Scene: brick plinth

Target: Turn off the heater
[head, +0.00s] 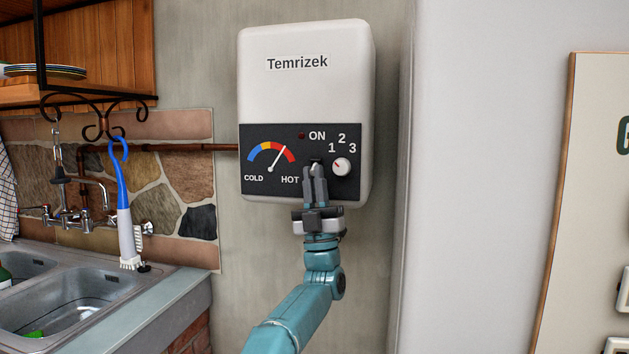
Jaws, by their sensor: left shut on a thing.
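The heater (305,90) is a white box marked Temrizek on the wall, with a black panel (255,133) at its bottom. The panel carries a gauge (270,158) whose needle points up right into the red part. A small lamp (302,135) beside the word ON looks dark red. A white knob (341,167) has its red mark toward the upper left, near 1. My left gripper (315,172) is shut on a small dark switch (316,160) below ON; its fingers hide most of the switch, so its position cannot be told. My right gripper is out of view.
A pipe (190,147) runs along the stone wall to the heater's left side. A sink (75,295) and a hanging blue and white brush (124,210) are at the left. A pale wall (480,180) stands close on the right. The space below the heater is clear apart from my arm.

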